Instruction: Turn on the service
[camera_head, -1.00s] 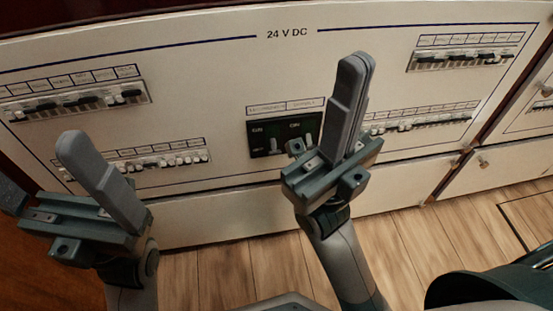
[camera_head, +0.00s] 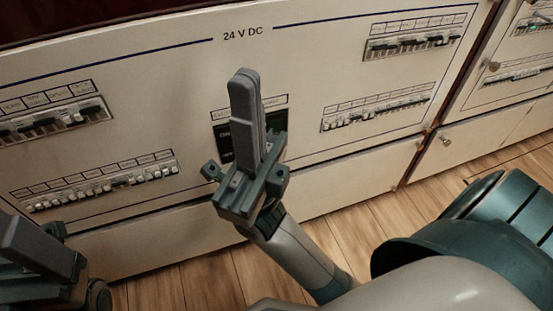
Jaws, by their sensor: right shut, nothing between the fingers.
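The white panel marked 24 V DC (camera_head: 243,34) fills the middle of the view. Its centre holds a small dark switch block (camera_head: 223,135) with two labels above it, too small to read surely. My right gripper (camera_head: 244,85) is shut and empty, its fingers pointing up the picture. It covers much of the block, hiding its switches; I cannot tell whether it touches them. My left gripper (camera_head: 38,245) is partly in view at the lower left, cut off by the edge, so its opening is unclear.
Breaker rows flank the block: upper left (camera_head: 52,122), lower left (camera_head: 100,187), upper right (camera_head: 413,44) and lower right (camera_head: 378,112). Another panel with breakers (camera_head: 520,77) is at the far right. Wooden floor (camera_head: 400,212) lies below the cabinets.

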